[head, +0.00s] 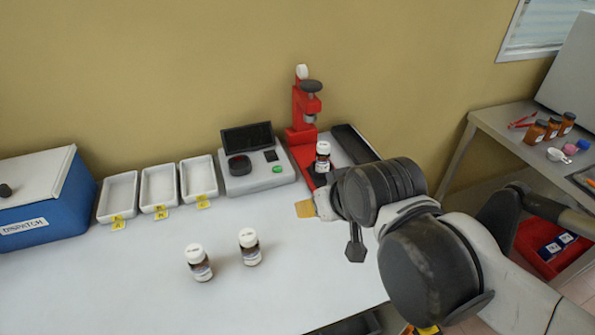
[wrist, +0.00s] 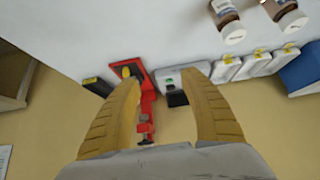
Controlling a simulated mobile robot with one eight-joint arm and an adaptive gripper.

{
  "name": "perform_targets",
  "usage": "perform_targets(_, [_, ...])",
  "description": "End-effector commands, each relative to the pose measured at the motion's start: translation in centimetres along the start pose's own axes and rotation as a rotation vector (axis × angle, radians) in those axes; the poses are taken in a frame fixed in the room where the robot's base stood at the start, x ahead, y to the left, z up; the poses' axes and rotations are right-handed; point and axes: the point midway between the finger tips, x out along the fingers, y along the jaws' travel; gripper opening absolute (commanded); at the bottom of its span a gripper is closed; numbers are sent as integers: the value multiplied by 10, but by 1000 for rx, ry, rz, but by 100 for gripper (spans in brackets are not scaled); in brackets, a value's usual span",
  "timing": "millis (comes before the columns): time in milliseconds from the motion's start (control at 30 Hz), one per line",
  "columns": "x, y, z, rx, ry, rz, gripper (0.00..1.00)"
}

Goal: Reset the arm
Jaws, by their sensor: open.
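My arm reaches in from the right in the head view. The yellow patch (head: 305,208) at its end looks like a finger of my gripper, the rest hidden behind the wrist. In the wrist view my gripper (wrist: 163,82) shows two yellow fingers spread apart with nothing between them. A brown bottle with a white cap (head: 322,158) stands upright at the foot of the red press (head: 303,115), apart from my gripper. Two similar bottles stand on the white table, one on the left (head: 199,263) and one on the right (head: 249,247).
A grey instrument (head: 258,178) with a dark screen stands beside the press. Further left are three white trays (head: 158,188) with yellow tags and a blue box (head: 40,205). A side table (head: 495,118) at the right holds several amber bottles. The table's front left is clear.

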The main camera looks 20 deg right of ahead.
Motion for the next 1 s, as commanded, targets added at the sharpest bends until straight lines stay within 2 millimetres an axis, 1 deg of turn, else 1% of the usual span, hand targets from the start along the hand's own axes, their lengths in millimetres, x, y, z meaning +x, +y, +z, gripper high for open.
perform_targets(33, [-7, -3, 9, -6, -22, -3, 52])
perform_targets(100, [-15, -5, 17, -11, -47, -2, 52])
perform_targets(200, [-20, -6, 23, -13, -65, 0, 52])
perform_targets(1000, [-20, -6, 23, -12, -66, 0, 52])
